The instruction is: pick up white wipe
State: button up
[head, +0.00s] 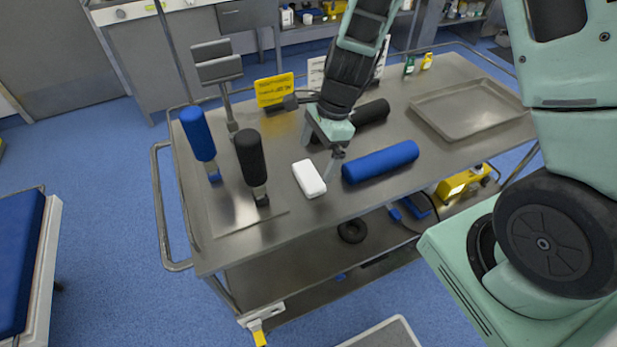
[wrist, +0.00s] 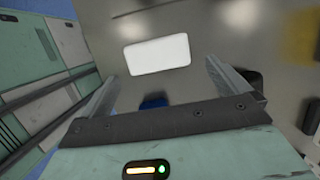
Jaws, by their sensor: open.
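The white wipe (head: 309,179) is a small white block lying flat on the steel table (head: 335,205), near its front edge. In the wrist view the white wipe (wrist: 158,54) lies ahead of the fingertips, roughly centred between them. My gripper (head: 328,160) is above the table, just right of and a little behind the wipe in the head view. Its two fingers are spread apart with nothing between them in the wrist view (wrist: 160,75). I cannot tell its exact height above the wipe.
A blue roll (head: 380,161) lies right of the wipe, and a black roll (head: 371,112) lies behind my gripper. Upright blue (head: 198,134) and black (head: 250,158) padded posts stand to the left. A yellow sign (head: 275,90) stands behind. An empty steel tray (head: 468,108) is at right.

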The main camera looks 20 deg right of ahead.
aim_at(309, 174)
jog(key=shift+x, duration=2.75)
jog(key=shift+s+a+r, duration=0.1)
jog(key=shift+a, duration=0.05)
jog(key=c, duration=0.7)
